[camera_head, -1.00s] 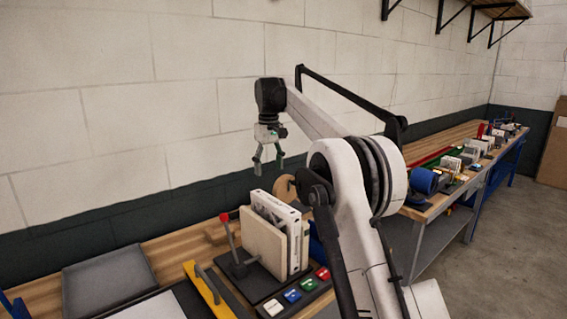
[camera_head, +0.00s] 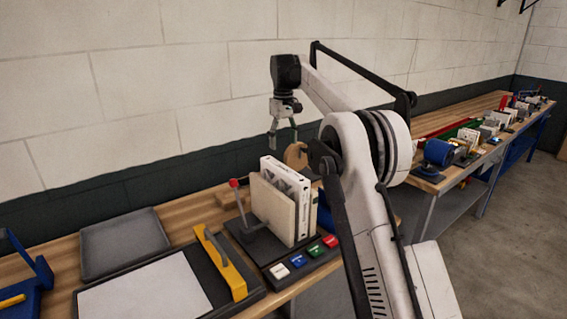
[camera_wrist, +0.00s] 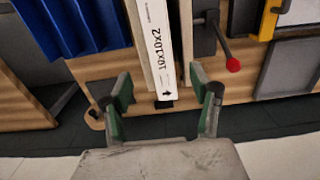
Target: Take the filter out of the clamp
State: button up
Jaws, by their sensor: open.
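The filter (camera_head: 285,178) is a white box with dark print, upright in the clamp (camera_head: 272,208). The clamp has a beige plate in front, a dark base and a lever with a red knob (camera_head: 233,183). In the wrist view the filter (camera_wrist: 157,45) shows "10x10x2" and an arrow on its narrow side, with a beige plate on each side. My gripper (camera_head: 283,143) is open and empty, above and apart from the filter in the head view. In the wrist view my gripper (camera_wrist: 163,92) has its fingers to either side of the filter's line.
White, blue, green and red buttons (camera_head: 306,256) sit before the clamp. A grey tray (camera_head: 123,243) and a framed white sheet with a yellow bar (camera_head: 225,262) lie left. A blue ribbed thing (camera_wrist: 75,25) stands beside the clamp. The wall (camera_head: 130,95) is behind.

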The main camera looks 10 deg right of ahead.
aim_at(280, 170)
notch_tip(280, 170, down, 12)
jog(key=shift+r+p, duration=0.25)
jog(key=shift+p, duration=0.45)
jog(key=c, duration=1.3)
jog(key=shift+s+a, duration=0.3)
jog(key=shift+a, duration=0.4)
jog(key=o, duration=1.3)
jog(key=shift+d, duration=0.1)
notch_tip(280, 170, up, 12)
